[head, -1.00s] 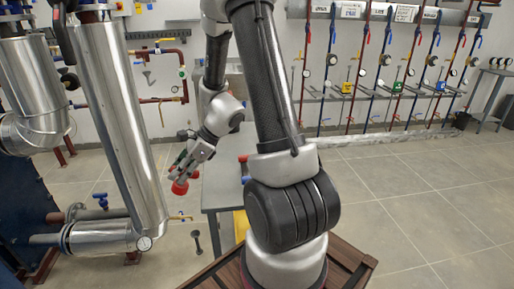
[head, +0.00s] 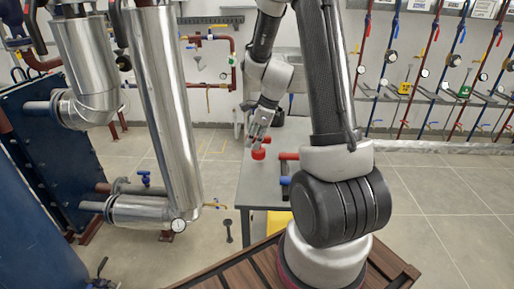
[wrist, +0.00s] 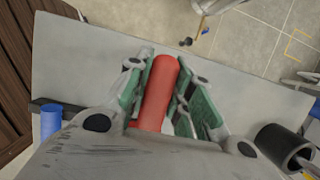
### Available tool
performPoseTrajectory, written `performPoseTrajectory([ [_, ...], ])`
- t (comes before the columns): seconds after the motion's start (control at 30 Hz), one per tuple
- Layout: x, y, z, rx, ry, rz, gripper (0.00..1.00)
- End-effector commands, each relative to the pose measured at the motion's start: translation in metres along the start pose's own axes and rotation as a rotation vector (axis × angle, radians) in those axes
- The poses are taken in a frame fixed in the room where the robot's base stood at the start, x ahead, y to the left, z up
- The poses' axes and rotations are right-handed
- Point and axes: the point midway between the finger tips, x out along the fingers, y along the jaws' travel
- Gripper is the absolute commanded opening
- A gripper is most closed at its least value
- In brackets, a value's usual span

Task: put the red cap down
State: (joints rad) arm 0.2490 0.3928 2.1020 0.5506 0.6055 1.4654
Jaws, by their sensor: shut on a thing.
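My gripper (head: 262,139) is over the grey table in the head view, pointing down. It is shut on the red cap (head: 258,153), which shows below the fingertips. In the wrist view the red cap (wrist: 160,92) sits between the green finger pads of my gripper (wrist: 165,85). The grey table (head: 262,195) lies beneath, and its top (wrist: 90,65) fills much of the wrist view. I cannot tell whether the cap touches the table top or hangs just above it.
A red piece (head: 289,156) and a blue piece (head: 285,180) are at the table's right side. The blue one also shows in the wrist view (wrist: 50,120). A dark cylinder (wrist: 280,145) is at right there. A tall metal pipe (head: 168,110) stands left of the table.

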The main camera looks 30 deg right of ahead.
Motion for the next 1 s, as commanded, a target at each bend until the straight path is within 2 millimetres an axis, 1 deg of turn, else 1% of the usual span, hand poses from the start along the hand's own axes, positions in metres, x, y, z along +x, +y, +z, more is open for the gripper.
performPoseTrajectory([
  [0.1,0.017,0.001,-0.006,0.002,0.001,0.003,0.00],
  [0.2,0.029,0.000,-0.010,0.001,0.001,0.002,0.00],
  [0.4,0.031,0.000,-0.011,0.001,0.001,0.000,0.00],
  [0.43,0.031,0.001,-0.011,0.001,0.001,0.001,0.28],
  [0.5,0.031,0.001,-0.011,0.001,0.001,0.001,0.41],
  [0.53,0.031,0.001,-0.011,0.001,0.001,0.001,0.44],
  [0.87,0.028,0.000,-0.010,0.000,0.000,0.000,0.44],
  [0.97,0.018,-0.001,-0.010,-0.002,0.000,-0.002,0.44],
  [1.0,0.012,0.000,-0.010,-0.001,-0.001,-0.003,0.44],
])
